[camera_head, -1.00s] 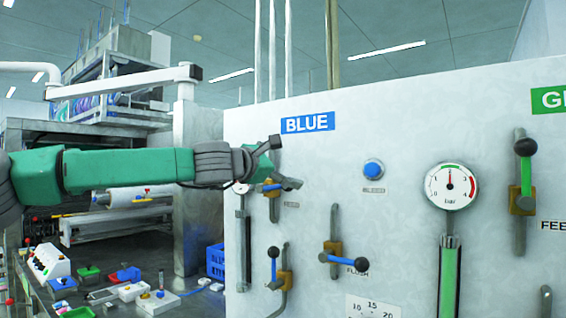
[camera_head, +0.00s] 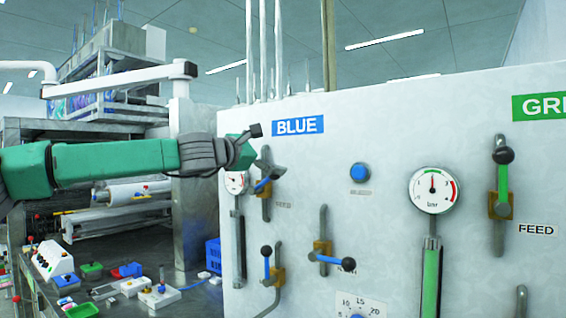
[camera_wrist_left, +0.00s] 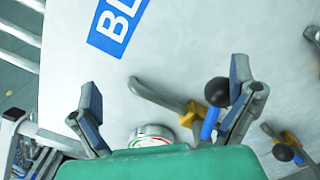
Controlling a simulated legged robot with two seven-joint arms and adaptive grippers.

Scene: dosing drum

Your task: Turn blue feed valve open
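The blue feed valve (camera_head: 266,208) is on the white panel below the BLUE sign, with a brass body and a short blue lever. In the head view, my left gripper (camera_head: 265,151) is in front of its upper part and partly hides the lever. In the left wrist view, the valve's black ball (camera_wrist_left: 217,92) and blue lever (camera_wrist_left: 209,123) show close to the inner side of the right-hand finger. The fingers of my left gripper (camera_wrist_left: 166,108) are wide apart with nothing held between them. Whether the finger touches the ball I cannot tell. My right gripper is out of view.
Below are two more blue-levered valves (camera_head: 267,262) (camera_head: 335,261). A small gauge (camera_head: 236,183) is left of the feed valve. A blue button (camera_head: 360,172) and a large gauge (camera_head: 434,190) are to the right. A cluttered bench (camera_head: 190,304) stands at the left.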

